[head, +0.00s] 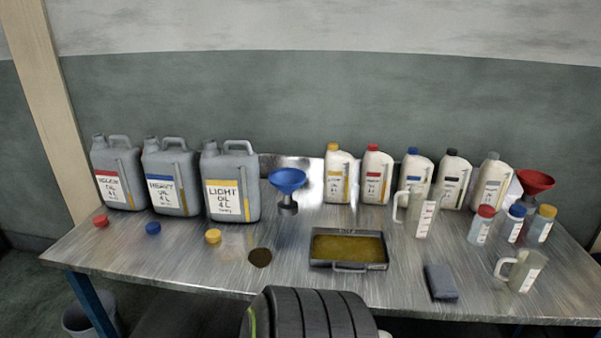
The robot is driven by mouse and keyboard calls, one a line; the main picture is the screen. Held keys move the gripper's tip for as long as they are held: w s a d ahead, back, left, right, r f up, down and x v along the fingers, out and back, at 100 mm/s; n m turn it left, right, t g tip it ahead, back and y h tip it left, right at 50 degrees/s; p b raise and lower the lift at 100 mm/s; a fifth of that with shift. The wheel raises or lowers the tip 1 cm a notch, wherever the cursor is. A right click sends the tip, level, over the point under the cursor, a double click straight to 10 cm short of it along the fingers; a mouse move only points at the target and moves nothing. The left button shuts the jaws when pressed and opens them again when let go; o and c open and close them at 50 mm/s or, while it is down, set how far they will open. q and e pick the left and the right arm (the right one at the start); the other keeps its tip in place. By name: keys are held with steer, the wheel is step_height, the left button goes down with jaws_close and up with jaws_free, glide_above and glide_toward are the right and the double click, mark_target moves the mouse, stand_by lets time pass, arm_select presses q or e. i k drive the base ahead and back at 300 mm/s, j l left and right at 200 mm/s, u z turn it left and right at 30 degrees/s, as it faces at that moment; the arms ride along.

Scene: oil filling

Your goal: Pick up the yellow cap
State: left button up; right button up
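A loose yellow cap (213,237) lies on the metal table in front of the grey "LIGHT OIL 4 L" canister (231,184), which has a yellow-banded label. Its spout shows no cap. Two other yellow caps are on containers: one on a white bottle (340,178) at the back, one on a small clear bottle (541,227) at the right. Neither of my grippers is in view, and nothing touches the loose cap.
A loose blue cap (153,228) and red cap (101,221) lie to the left. A dark round disc (260,258), a blue funnel (288,187) and an oil-filled tray (377,264) are to the right. The table (180,256) is clear in front of the yellow cap.

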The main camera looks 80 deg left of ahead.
mark_target(213, 235)
steer(key=u, duration=3.65)
